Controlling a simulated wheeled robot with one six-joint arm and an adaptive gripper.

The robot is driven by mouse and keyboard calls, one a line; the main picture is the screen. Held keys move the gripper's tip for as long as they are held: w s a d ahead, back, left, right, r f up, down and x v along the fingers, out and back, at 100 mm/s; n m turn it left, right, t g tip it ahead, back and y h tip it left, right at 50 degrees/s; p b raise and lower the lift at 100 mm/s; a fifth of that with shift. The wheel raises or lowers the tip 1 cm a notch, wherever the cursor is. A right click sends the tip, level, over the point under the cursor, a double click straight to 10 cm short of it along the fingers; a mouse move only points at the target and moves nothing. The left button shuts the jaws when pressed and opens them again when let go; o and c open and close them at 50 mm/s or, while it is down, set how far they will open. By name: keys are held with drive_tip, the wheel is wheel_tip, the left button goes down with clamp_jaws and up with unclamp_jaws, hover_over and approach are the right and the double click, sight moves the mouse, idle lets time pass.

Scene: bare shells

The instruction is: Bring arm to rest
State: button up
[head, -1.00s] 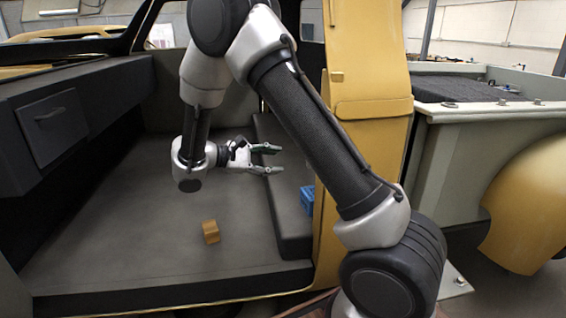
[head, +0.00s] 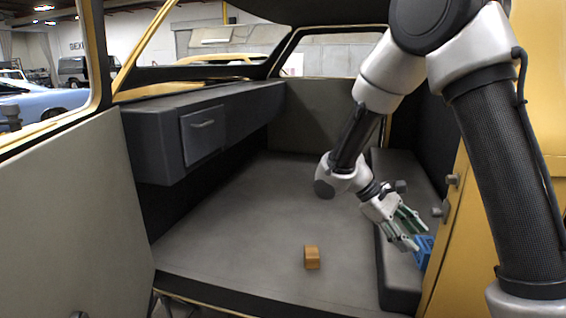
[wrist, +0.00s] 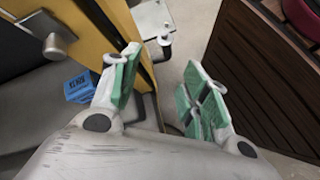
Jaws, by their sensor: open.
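My gripper (head: 410,228) is open and empty, its fingers spread with green pads. In the head view it hangs over the right side of the car shell's floor, tilted down and to the right, near the raised grey ledge. The wrist view shows both fingers (wrist: 163,95) apart with nothing between them. My arm reaches in from the right of the head view.
A wooden block (head: 312,257) lies on the grey floor (head: 240,225). A yellow pillar (head: 455,215) is close on the right. A drawer unit (head: 203,133) is left.

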drive_tip(key=s+d+r+m+t+y, duration=0.2)
drive_tip(key=s+r+m+t+y, duration=0.1)
drive_tip(key=s+r, duration=0.4)
drive_tip(key=s+d+r+m+t+y, duration=0.2)
drive_tip(key=s+r+m+t+y, duration=0.2)
drive_tip(key=s+r, duration=0.4)
drive_tip(key=shift+s+d+r+m+t+y, duration=0.35)
drive_tip(key=shift+s+t+y, duration=0.25)
drive_tip(key=shift+s+y, duration=0.3)
drive_tip(key=shift+c, duration=0.2)
idle(1.7)
